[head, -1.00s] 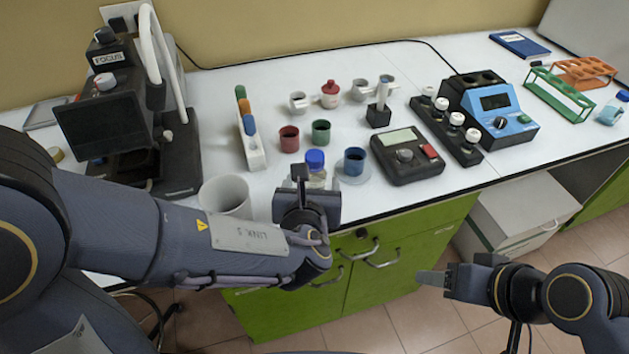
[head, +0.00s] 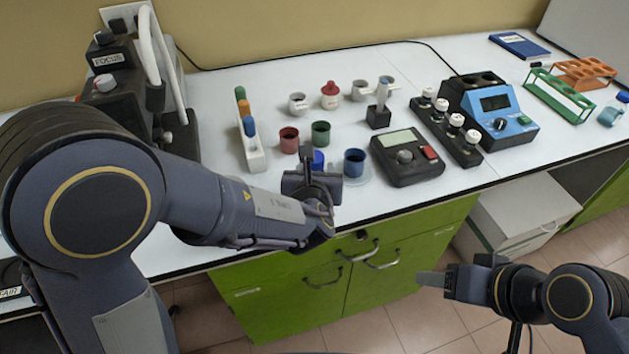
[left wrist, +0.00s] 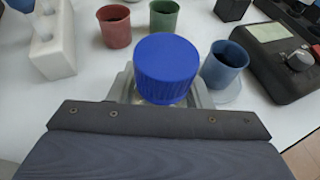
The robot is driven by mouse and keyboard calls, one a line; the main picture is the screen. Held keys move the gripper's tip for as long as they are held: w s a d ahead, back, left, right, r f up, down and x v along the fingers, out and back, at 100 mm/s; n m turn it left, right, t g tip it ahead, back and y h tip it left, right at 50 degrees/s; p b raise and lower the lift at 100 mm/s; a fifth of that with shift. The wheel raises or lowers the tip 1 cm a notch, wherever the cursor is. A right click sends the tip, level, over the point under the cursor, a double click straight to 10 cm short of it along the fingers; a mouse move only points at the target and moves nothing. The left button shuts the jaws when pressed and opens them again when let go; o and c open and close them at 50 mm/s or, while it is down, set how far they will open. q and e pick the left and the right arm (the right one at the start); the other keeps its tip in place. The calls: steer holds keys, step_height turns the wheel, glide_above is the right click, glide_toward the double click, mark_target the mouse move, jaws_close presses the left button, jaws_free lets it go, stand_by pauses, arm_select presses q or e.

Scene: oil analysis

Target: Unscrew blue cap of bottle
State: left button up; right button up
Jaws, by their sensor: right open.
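The bottle's ribbed blue cap (left wrist: 167,68) is seen from above in the left wrist view, and its body is mostly hidden below it. In the head view the cap (head: 318,160) shows just behind my left gripper (head: 312,180). In the left wrist view, grey finger-like parts flank the bottle below the cap. I cannot tell whether the left fingers touch or grip it. My right gripper (head: 432,280) is open and empty, low in front of the green cabinet, far from the bottle.
A blue cup (head: 354,163) stands close right of the bottle. Red (head: 289,140) and green (head: 320,134) cups stand behind it. A white rack (head: 250,140) is at left, and a black meter (head: 407,156) is at right. The bench's front edge is near.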

mark_target(316, 153)
arm_select(q)
steer(key=c, duration=0.5)
steer(key=shift+c, duration=0.2)
steer(key=shift+r, duration=0.45)
step_height(316, 153, up, 3)
steer(key=shift+f+p, duration=0.1)
steer(key=shift+p, duration=0.3)
steer(key=s+r+p, duration=0.1)
steer(key=s+r, duration=0.1)
steer(key=r, duration=0.1)
steer(key=s+r+p, duration=0.1)
steer(key=s+r, duration=0.2)
steer(key=shift+d, duration=0.1)
steer(key=v, duration=0.9)
steer(key=shift+s+d+p, duration=0.25)
steer(key=shift+s+p, duration=0.1)
